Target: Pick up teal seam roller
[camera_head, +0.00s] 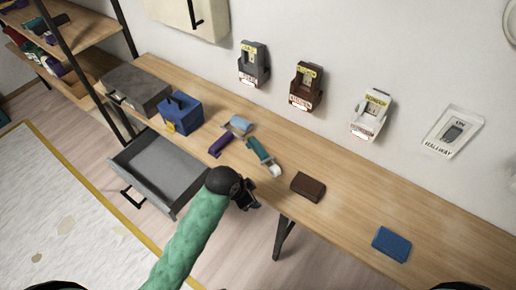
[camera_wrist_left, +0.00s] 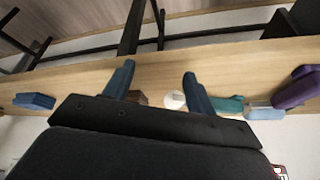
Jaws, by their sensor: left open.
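The teal seam roller (camera_head: 259,151) lies on the wooden table, its white roller head (camera_head: 275,171) toward the table's front edge. My left gripper (camera_head: 247,200) is just in front of the table edge, apart from the roller and nearer the camera. In the left wrist view the gripper (camera_wrist_left: 159,72) is open and empty. There the white roller head (camera_wrist_left: 174,99) shows between the fingers, and the teal handle (camera_wrist_left: 228,104) shows right of the right finger, partly hidden by the gripper body. My right gripper is not in view.
A purple tool (camera_head: 220,144) and a light blue object (camera_head: 240,124) lie left of the roller. A brown block (camera_head: 308,187) and a blue block (camera_head: 392,244) lie to its right. An open grey drawer (camera_head: 160,172) juts out at left. Holders hang on the wall.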

